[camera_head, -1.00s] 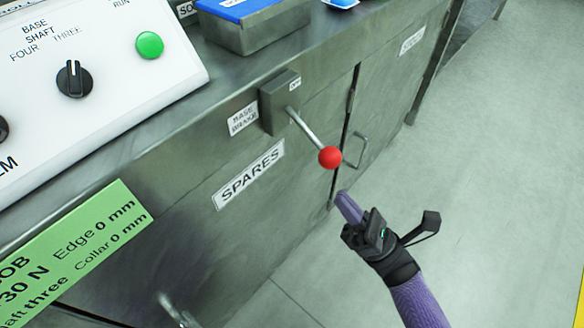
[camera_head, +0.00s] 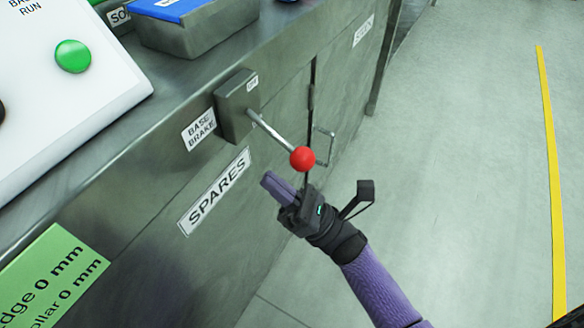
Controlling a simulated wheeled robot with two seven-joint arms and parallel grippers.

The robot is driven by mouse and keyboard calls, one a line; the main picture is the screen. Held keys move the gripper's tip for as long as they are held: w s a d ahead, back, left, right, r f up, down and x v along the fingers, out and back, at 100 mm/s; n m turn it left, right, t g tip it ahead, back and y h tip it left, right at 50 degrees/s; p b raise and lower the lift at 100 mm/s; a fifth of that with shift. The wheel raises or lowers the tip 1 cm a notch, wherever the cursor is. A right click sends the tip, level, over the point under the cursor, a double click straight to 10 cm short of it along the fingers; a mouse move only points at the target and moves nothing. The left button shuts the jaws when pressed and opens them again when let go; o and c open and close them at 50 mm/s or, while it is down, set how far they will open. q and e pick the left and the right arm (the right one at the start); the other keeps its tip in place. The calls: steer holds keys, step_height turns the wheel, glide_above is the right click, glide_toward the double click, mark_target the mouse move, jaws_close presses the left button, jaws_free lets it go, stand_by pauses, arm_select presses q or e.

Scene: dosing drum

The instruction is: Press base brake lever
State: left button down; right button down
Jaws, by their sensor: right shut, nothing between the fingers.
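The base brake lever (camera_head: 273,133) is a metal rod that sticks out from a grey box (camera_head: 237,105) on the cabinet front and ends in a red ball knob (camera_head: 302,159). A white label reading BASE BRAKE (camera_head: 199,129) is beside the box. My right gripper (camera_head: 268,183) is shut and empty. Its purple fingers are just below and left of the red knob in the picture, close to it. My left gripper is out of view.
The steel cabinet has a SPARES label (camera_head: 215,190) and a door handle (camera_head: 325,147) beyond the lever. A white control panel (camera_head: 70,115) with a green button (camera_head: 73,56) is at upper left. A metal box with a blue top (camera_head: 185,28) stands on the counter. Floor at right is clear.

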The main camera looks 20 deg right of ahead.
mark_target(280, 140)
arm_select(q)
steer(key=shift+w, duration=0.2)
arm_select(e)
steer(key=d+r, duration=0.1)
steer(key=s+d+r, duration=0.1)
steer(key=r, duration=0.1)
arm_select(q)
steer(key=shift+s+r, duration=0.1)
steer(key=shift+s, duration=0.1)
